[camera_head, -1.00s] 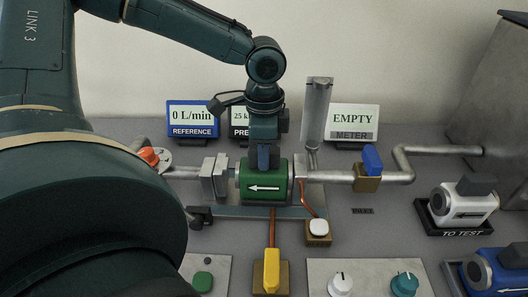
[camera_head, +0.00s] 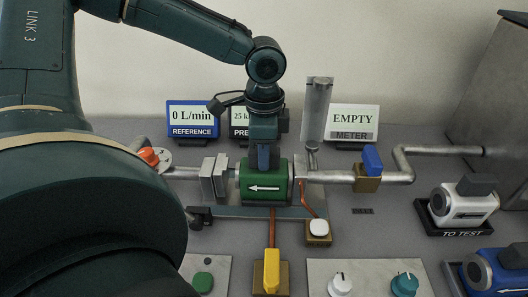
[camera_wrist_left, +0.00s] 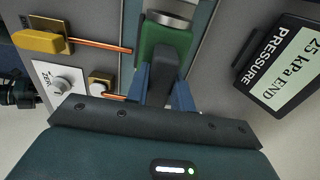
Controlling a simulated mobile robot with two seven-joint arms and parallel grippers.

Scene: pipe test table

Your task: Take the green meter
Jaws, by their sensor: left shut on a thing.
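The green meter (camera_head: 264,183) is a green cylinder with a white arrow pointing left, set in line between the pipe ends at the middle of the table. My left gripper (camera_head: 264,158) comes down from above and is shut on the meter's top. In the left wrist view, the blue fingers (camera_wrist_left: 164,92) sit on either side of a dark block on the green meter (camera_wrist_left: 160,45). A grey clamp (camera_head: 214,177) stands just left of the meter. My right gripper cannot be made out.
A blue-handled valve (camera_head: 371,161) is on the right pipe. A white meter (camera_head: 463,206) sits on the "TO TEST" stand at right, with a blue meter (camera_head: 497,271) below it. Display signs, including EMPTY (camera_head: 352,121), stand behind. A yellow lever (camera_head: 271,270) and knobs are in front.

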